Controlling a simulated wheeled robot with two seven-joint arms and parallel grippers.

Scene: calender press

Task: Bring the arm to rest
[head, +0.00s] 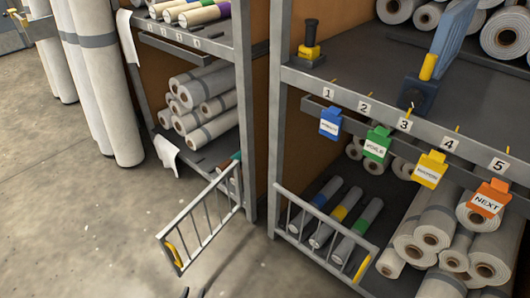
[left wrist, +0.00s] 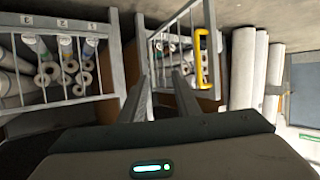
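My left gripper (head: 194,293) barely shows at the bottom edge of the head view, as two small dark fingertips over the floor. In the left wrist view its two dark fingers (left wrist: 163,98) stand apart with nothing between them. They point toward the racks, below and in front of a barred gate with a yellow handle (left wrist: 201,58). My right gripper is in neither view.
A barred gate (head: 203,222) stands swung out from the left rack, near my left gripper. Another gate (head: 318,240) fronts the right rack's rolls. Coloured tags, including an orange one (head: 487,200), hang from the numbered rail. Bare floor (head: 80,220) lies left.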

